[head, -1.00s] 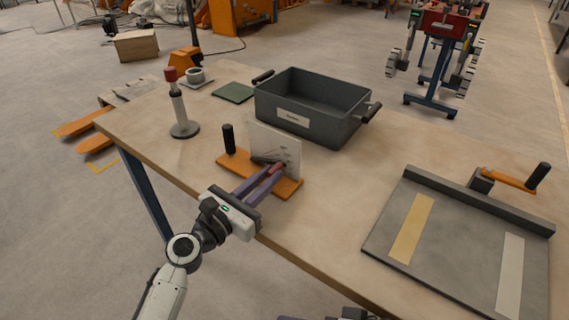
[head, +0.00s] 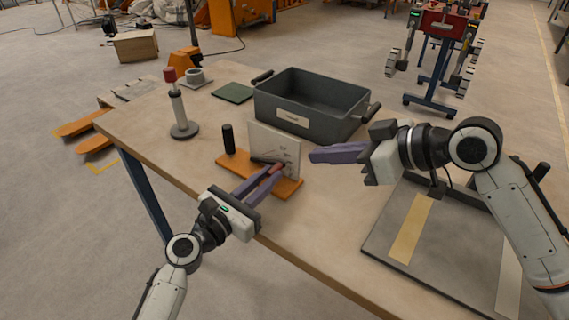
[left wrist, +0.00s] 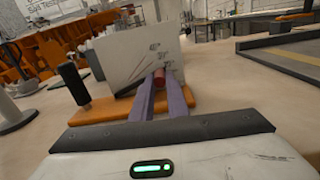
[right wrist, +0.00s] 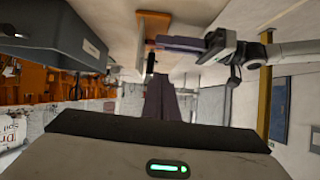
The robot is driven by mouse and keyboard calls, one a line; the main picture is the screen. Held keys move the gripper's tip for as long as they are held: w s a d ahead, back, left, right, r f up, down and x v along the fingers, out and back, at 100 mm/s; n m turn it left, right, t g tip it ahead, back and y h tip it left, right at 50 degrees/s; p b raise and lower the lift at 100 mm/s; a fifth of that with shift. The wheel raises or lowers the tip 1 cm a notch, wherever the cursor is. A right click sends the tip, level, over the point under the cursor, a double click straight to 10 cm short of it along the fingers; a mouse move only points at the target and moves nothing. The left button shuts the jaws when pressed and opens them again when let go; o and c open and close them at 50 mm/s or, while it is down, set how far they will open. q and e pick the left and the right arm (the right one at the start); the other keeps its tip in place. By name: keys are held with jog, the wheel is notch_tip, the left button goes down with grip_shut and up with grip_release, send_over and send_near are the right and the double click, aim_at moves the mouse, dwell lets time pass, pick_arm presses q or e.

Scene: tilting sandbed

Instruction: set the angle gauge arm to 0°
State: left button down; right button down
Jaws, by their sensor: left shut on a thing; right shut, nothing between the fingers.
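The angle gauge has an upright white plate (head: 272,140) with angle marks, on an orange base (head: 232,163) with a black post handle (head: 228,139). Its dark arm (head: 262,160) lies low across the plate and ends in a red grip (left wrist: 159,77). The arm's exact angle cannot be read. My left gripper (head: 277,171) is shut on the red grip, its purple fingers on either side in the left wrist view. My right gripper (head: 312,156) is shut and empty, just right of the plate. In the right wrist view the base (right wrist: 153,22) shows beyond its fingers.
A grey bin (head: 265,110) stands behind the gauge. A grey tray (head: 378,240) lies right, partly hidden under my right arm.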

jog(key=x, duration=0.8)
jog(key=d+f+x, duration=0.1)
jog(key=x, duration=0.2)
jog(key=shift+w+a+f, duration=0.25)
jog(key=shift+w+a, duration=0.05)
jog(key=shift+w, duration=0.05)
jog(key=shift+w+a+f, duration=0.1)
jog(key=shift+w+f, duration=0.05)
jog(key=shift+f, duration=0.35)
